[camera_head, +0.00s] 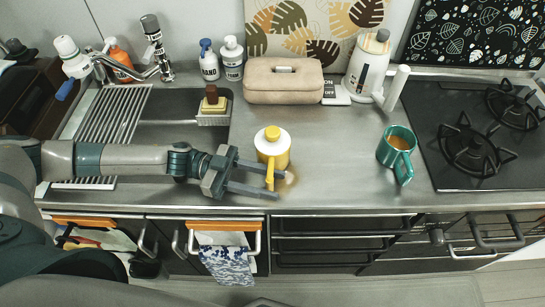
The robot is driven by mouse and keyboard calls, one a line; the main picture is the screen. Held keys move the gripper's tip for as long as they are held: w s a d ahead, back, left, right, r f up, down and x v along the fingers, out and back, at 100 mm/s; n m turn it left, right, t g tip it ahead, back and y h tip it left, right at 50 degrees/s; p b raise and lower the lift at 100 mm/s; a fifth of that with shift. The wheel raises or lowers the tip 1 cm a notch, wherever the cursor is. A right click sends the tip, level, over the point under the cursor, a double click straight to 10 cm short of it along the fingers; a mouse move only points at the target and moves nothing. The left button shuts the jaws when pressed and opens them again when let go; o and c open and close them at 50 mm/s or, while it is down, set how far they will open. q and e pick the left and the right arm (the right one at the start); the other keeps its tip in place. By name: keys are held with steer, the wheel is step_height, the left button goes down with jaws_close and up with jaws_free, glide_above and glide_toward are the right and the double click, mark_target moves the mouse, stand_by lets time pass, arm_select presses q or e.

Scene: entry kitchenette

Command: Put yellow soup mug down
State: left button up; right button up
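The yellow soup mug (273,148) has a white upper part with a yellow knob and a yellow handle toward the front. It is upright at the middle of the steel counter (335,165); I cannot tell for sure whether its base touches the counter. My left gripper (281,184) comes in from the left at the mug's front side. Its two fingers are apart, and the mug's handle shows between them and across the rear finger. No firm grip on the handle can be made out. My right gripper is not in view.
A teal mug with brown drink (397,153) stands to the right, before the black stove (470,145). The sink with a drying rack (108,118) is left. The counter between both mugs is clear.

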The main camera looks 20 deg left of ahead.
arm_select(q)
steer(key=shift+d, duration=0.15)
steer(key=shift+c, duration=0.6)
jaws_close()
stand_by(1.1)
